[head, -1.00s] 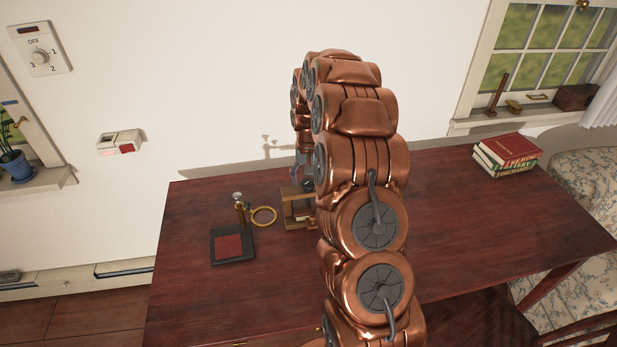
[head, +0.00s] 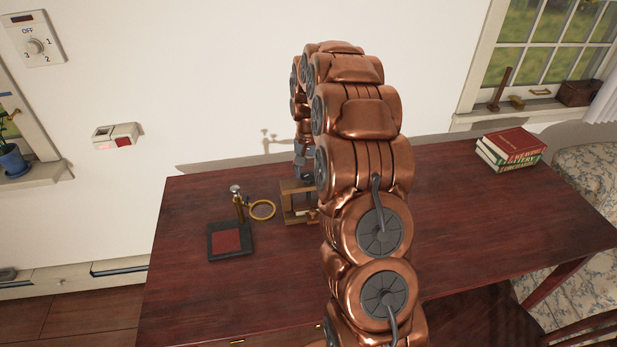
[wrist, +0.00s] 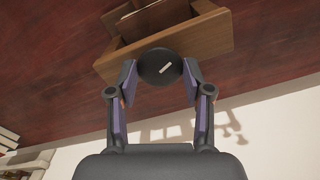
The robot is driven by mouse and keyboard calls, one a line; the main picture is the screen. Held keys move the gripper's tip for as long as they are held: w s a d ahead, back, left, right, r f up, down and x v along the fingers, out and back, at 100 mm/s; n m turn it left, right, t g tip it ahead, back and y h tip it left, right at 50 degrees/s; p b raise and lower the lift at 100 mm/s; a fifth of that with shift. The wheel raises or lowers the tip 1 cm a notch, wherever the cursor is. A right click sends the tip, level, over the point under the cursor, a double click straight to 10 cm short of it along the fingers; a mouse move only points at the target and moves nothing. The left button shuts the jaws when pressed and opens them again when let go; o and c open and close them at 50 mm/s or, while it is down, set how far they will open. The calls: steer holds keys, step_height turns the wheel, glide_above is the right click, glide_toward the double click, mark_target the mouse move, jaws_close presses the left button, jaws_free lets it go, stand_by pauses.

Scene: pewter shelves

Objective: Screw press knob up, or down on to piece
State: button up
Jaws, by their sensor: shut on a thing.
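The press is a small wooden frame (head: 290,187) on the desk, partly hidden behind my copper arm in the head view. In the wrist view its wooden top beam (wrist: 200,48) runs across the upper middle. The round dark press knob (wrist: 160,67) with a pale mark on its face sits at the beam's near edge. My gripper (wrist: 160,77) has one finger on each side of the knob and is shut on it. A pale piece (head: 303,212) shows low inside the frame, mostly hidden; I cannot tell if anything presses on it.
A brass magnifier ring on a stand (head: 262,210) with a black and red base (head: 230,241) stands just left of the press. Books (head: 510,149) lie at the desk's (head: 470,220) back right. The wall is close behind the press.

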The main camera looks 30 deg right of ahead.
mark_target(308, 175)
steer(key=shift+m+b, duration=0.8)
steer(key=shift+m, duration=0.3)
steer(key=o, duration=1.2)
steer(key=shift+c, duration=0.2)
steer(key=shift+r, duration=0.15)
step_height(308, 175, up, 12)
